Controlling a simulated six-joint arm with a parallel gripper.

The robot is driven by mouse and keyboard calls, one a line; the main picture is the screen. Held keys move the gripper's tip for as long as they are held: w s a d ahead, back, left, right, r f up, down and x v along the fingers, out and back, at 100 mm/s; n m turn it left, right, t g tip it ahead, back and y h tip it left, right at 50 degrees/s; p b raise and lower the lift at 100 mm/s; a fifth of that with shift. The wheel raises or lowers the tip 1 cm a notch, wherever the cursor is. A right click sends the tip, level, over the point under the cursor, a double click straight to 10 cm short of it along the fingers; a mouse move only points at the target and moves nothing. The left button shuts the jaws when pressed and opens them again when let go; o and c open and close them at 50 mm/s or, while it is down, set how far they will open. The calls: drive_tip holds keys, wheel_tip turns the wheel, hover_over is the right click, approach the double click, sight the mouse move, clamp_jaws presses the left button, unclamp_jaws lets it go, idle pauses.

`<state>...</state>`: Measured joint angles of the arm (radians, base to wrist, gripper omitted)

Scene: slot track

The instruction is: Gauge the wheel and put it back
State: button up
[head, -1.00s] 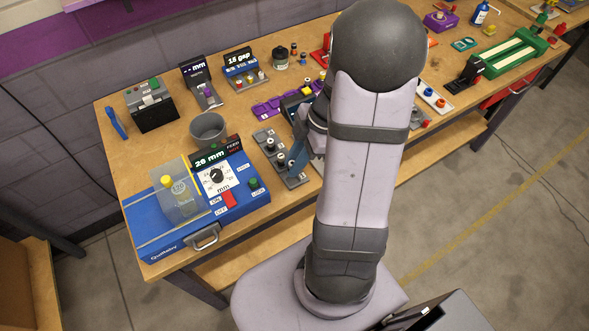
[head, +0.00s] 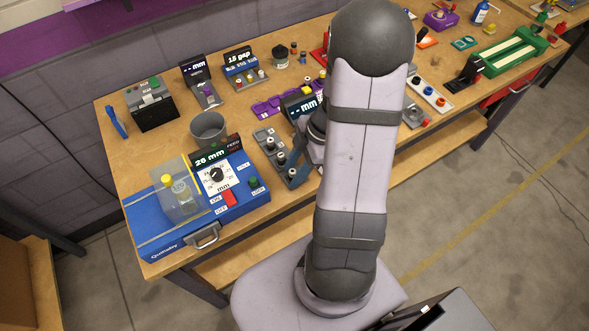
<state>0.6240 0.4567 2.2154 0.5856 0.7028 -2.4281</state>
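Several small dark and pale wheel-like pieces stand on a grey rack (head: 262,134) left of my arm; one piece (head: 270,143) is near its far end and another (head: 281,158) is nearer. I cannot tell which is the task's wheel. A gauge display (head: 303,104) reading dashes and "mm" stands just behind the rack, partly covered by my arm. A second display (head: 195,67) also reads dashes and "mm" farther back. My gripper (head: 302,141) is mostly hidden by my arm at the rack's right side. Its fingertips, and anything in them, cannot be made out.
A blue machine (head: 155,240) reading 26 mm is at the front left. A grey cup (head: 208,128), a black box (head: 152,108), and a "15 gap" stand (head: 240,62) are behind it. A purple rack (head: 268,107) lies close by. A green track (head: 515,52) is far right.

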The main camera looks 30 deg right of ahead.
idle(0.3)
drive_tip(key=shift+r+p, duration=0.2)
drive_tip(key=shift+p, duration=0.1)
drive_tip(key=shift+d+r, duration=0.15)
drive_tip(key=shift+r, duration=0.05)
drive_tip(key=b+v, duration=0.3)
drive_tip(key=v, duration=0.8)
drive_tip(key=s+a+f+m+h, duration=0.2)
drive_tip(key=s+a+m, duration=0.1)
drive_tip(key=a+m, duration=0.4)
drive_tip(key=s+a+f+m+g+h, duration=0.1)
drive_tip(key=s+a+f+m+h, duration=0.1)
drive_tip(key=a+m, duration=0.5)
drive_tip(key=shift+s+a+f+m, duration=0.25)
drive_tip(key=shift+s+f+m, duration=0.25)
drive_tip(key=shift+s+f, duration=0.1)
drive_tip(key=shift+r, duration=0.1)
